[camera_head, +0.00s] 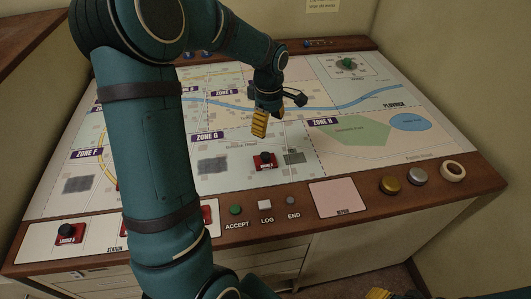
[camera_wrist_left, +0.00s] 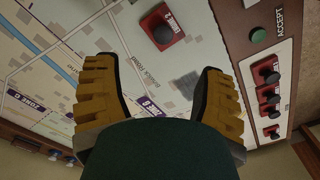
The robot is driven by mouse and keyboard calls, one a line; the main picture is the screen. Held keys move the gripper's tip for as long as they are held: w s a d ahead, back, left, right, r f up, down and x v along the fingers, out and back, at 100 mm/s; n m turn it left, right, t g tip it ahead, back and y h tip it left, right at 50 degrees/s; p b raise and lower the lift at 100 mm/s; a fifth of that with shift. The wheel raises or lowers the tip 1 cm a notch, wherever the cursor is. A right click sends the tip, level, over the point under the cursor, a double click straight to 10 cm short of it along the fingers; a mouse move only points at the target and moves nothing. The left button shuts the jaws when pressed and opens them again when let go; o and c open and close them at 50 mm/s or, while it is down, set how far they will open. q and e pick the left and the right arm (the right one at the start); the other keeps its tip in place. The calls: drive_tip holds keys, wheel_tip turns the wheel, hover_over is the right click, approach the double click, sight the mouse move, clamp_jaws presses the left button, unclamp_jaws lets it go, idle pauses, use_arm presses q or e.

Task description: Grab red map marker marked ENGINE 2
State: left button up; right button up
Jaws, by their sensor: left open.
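A red map marker (camera_head: 264,163) with a black knob stands on the map near the console's front edge, below ZONE G and ZONE H. In the left wrist view the marker (camera_wrist_left: 168,27) shows near the top, its label partly readable and ending in 2. My left gripper (camera_head: 260,124) is above the map, just behind the marker in the head view. In the wrist view its yellow fingers (camera_wrist_left: 160,95) are spread apart with nothing between them. Only the tip of my right gripper (camera_head: 378,294) shows at the bottom edge; its jaws cannot be made out.
Other red markers stand in the station row, including LADDER 1 (camera_head: 70,234); my left arm hides part of that row. The ACCEPT button (camera_head: 236,210), a pink pad (camera_head: 333,197) and a white ring (camera_head: 453,171) sit on the wooden front rail. A green knob (camera_head: 348,63) is at the back.

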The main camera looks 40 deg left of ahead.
sight(265, 155)
use_arm(q)
wheel_tip(265, 155, down, 8)
drive_tip(key=shift+s+f+b, duration=0.15)
drive_tip(key=shift+f+b, duration=0.05)
drive_tip(key=shift+b, duration=0.55)
drive_tip(key=shift+s+a+f+b, duration=0.15)
drive_tip(key=shift+f+b, duration=0.1)
drive_tip(key=shift+f, duration=1.1)
drive_tip(key=shift+s+a+f+b, duration=0.1)
drive_tip(key=shift+f+b, duration=0.15)
drive_tip(key=shift+f, duration=1.1)
clamp_jaws()
